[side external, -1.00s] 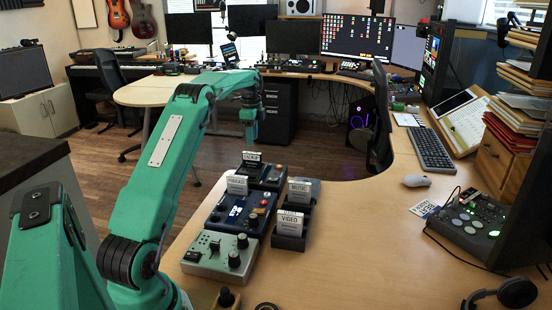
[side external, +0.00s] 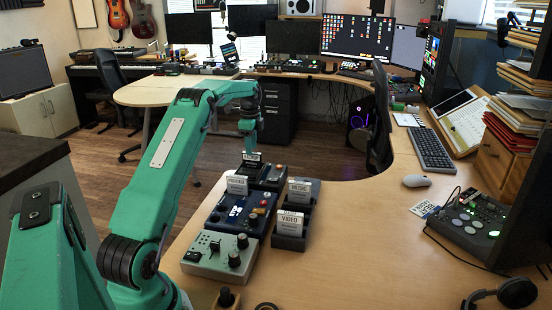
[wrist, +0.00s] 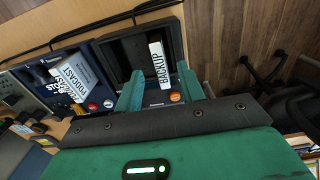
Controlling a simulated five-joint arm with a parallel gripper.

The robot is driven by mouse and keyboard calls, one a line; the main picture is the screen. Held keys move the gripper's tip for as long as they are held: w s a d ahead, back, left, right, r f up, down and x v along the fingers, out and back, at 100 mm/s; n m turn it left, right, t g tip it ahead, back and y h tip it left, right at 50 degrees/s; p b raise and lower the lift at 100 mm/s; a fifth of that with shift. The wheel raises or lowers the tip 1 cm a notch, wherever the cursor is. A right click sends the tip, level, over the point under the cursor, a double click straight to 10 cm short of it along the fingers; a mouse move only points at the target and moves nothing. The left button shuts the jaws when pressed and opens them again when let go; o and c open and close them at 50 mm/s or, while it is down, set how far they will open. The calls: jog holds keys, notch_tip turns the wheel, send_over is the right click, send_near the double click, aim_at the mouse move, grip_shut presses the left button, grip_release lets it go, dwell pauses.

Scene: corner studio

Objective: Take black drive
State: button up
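A drive with a white label reading BACKUP (wrist: 158,62) stands upright in a black dock (wrist: 171,20) in the wrist view. It appears to be the dark one at the far end of the desk group in the side view (side external: 252,158). My gripper (wrist: 158,92) is open, with one teal finger on each side of this drive in the wrist view; I cannot tell whether they touch it. In the side view my gripper (side external: 250,148) is just above and behind the drive, pointing down. The drive's lower body is partly hidden.
Drives labelled MUSIC (side external: 299,190) and VIDEO (side external: 290,222) stand in black holders to the right. A grey control box (side external: 217,256) is nearer. The desk to the right is mostly clear up to the mouse (side external: 416,181).

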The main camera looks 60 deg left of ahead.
aim_at(252, 165)
jog(key=shift+f, duration=2.4)
jog(key=shift+c, duration=0.5)
grip_shut()
